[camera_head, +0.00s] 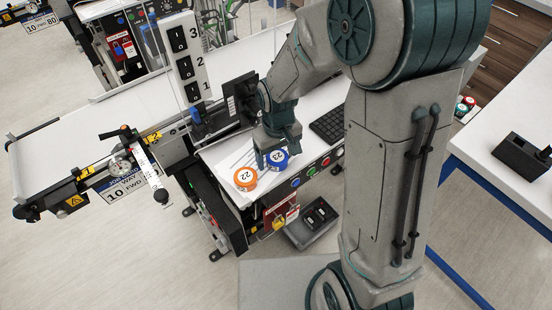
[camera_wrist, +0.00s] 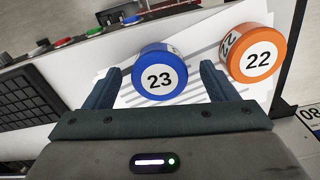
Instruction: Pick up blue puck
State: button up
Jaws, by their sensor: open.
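The blue puck (camera_wrist: 158,72), with a white top marked 23, lies on white paper on the desk. In the wrist view it sits between the two fingers of my gripper (camera_wrist: 160,85), a little toward the tips, with gaps on both sides. The gripper is open and empty. In the head view the blue puck (camera_head: 277,158) shows just under my gripper (camera_head: 277,148), partly hidden by it.
An orange puck (camera_wrist: 253,54) marked 22 lies close by, just outside the right finger in the wrist view. A black keyboard (camera_head: 328,124) lies right of the pucks. A dark monitor (camera_head: 238,98) stands behind them. Coloured buttons (camera_head: 311,171) line the desk's front edge.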

jog(key=c, duration=1.1)
jog(key=shift+r, duration=0.15)
